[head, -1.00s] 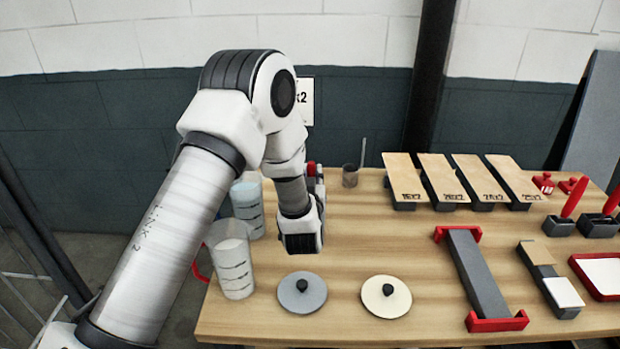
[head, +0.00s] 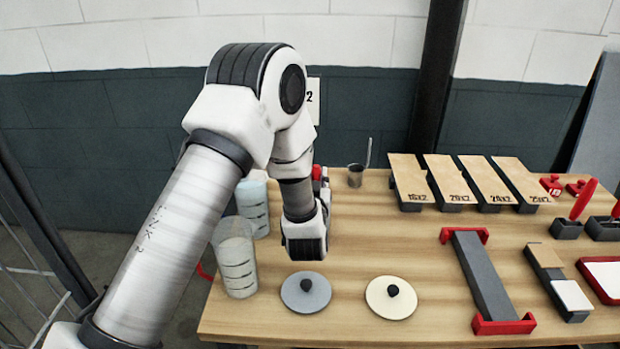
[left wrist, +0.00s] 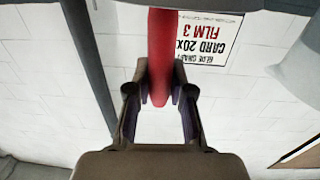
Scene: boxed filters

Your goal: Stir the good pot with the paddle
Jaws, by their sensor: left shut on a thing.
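My left gripper (left wrist: 158,90) is shut on a red handle (left wrist: 160,50), likely the paddle's, in the left wrist view. The handle's far end is out of that picture. In the head view my arm hides the gripper's fingers. Two pale pots with dark marking lines stand at the table's left: a near one (head: 237,268) and a far one (head: 254,208) with bluish-white contents. I cannot tell which is the good pot. My right gripper is not in view.
A grey lid (head: 306,292) and a cream lid (head: 391,297) lie at the front. A small dark cup (head: 355,177) with a thin rod stands behind. Labelled boards, a grey-and-red holder (head: 483,280) and stamps fill the right. The table's middle is clear.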

